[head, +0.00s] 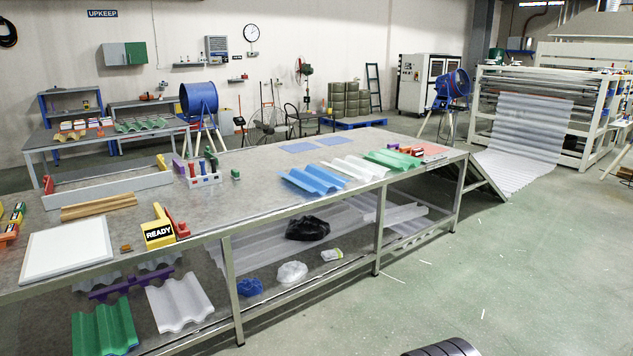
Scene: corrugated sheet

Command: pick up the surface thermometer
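I cannot make out for sure which thing is the surface thermometer. Small items on the long workbench (255,200) are a yellow block marked READY (158,234) with a red object (178,224) against its right side, and a small orange-brown piece (126,247) to its left. A white rack (205,179) farther back holds several upright tools with red, green and dark handles. A small green item (235,174) stands right of the rack. My gripper is not in view.
Blue, white and green corrugated sheets (312,181) lie at the bench's right. A white board (68,252) lies at its near left. The lower shelf holds sheets and bags (292,271). Green floor (520,270) is open to the right of the bench.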

